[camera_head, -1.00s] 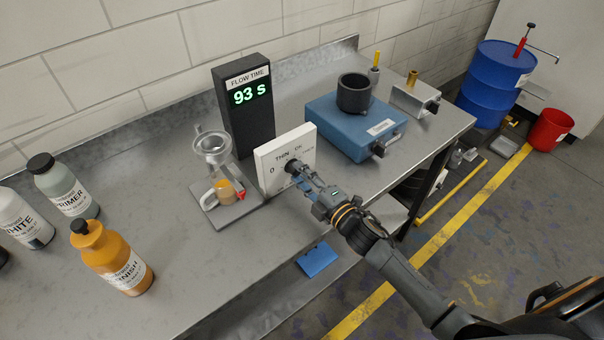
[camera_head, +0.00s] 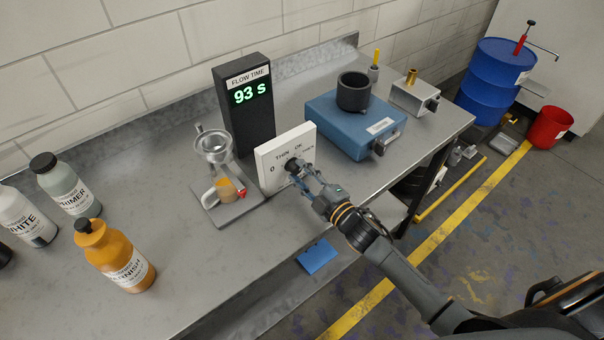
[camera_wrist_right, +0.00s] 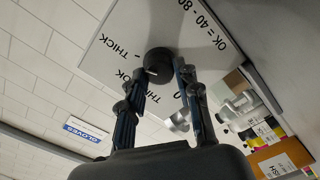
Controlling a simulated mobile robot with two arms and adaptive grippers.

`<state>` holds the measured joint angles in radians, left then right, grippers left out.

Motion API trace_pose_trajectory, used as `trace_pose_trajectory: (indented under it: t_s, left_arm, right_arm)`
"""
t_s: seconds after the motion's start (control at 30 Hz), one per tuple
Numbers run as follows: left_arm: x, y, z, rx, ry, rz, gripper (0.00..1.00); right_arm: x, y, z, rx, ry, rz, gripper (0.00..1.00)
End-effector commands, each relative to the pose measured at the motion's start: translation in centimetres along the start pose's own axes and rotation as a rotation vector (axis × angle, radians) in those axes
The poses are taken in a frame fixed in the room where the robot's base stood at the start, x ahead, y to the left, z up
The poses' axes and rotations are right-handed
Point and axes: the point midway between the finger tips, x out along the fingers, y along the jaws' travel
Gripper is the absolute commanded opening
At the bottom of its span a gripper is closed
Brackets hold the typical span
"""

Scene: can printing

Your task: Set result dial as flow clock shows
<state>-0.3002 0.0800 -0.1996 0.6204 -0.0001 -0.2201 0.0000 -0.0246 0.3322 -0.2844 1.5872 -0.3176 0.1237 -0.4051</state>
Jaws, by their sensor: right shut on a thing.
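The flow clock (camera_head: 245,100) is a dark upright box whose green display reads 93 s under the label FLOW TIME. The result dial is a white panel (camera_head: 268,160) in front of it, with a black knob (camera_head: 293,165) and the words THIN, OK and THICK. The right wrist view shows the knob (camera_wrist_right: 158,62) with a short white mark on its left side, and the panel text OK = 40 - 80. My right gripper (camera_head: 297,171) is shut on the knob, one finger on each side. My left gripper is out of view.
A flow cup on a stand (camera_head: 213,150) is left of the panel. An orange varnish bottle (camera_head: 120,262) and a primer bottle (camera_head: 68,190) stand at the left. A blue machine (camera_head: 345,125) sits right of the panel.

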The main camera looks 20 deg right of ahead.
Motion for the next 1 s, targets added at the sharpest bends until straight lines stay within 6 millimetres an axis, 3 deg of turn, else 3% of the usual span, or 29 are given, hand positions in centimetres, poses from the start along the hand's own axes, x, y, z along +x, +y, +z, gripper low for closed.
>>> trace_pose_trajectory:
  t_s: [0.17,0.2,0.3,0.67,0.77,1.0]
  left_arm:
    - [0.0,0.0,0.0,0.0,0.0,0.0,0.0]
    - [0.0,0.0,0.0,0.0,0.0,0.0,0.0]
    - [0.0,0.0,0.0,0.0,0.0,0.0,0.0]
    - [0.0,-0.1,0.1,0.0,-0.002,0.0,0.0]
    - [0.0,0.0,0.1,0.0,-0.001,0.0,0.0]
    - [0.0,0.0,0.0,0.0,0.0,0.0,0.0]
  right_arm:
    - [0.0,-0.1,0.1,0.003,-0.001,-0.001,0.01]
    - [0.0,-0.1,0.1,0.003,-0.001,-0.001,0.39]
    - [0.0,-0.1,0.0,0.002,-0.001,-0.001,0.55]
    - [-0.5,-0.1,0.0,0.0,-0.001,-0.002,0.55]
    - [-1.7,-0.2,0.1,0.0,-0.001,-0.003,0.55]
    - [-6.8,-0.2,0.1,0.001,-0.003,-0.005,0.55]
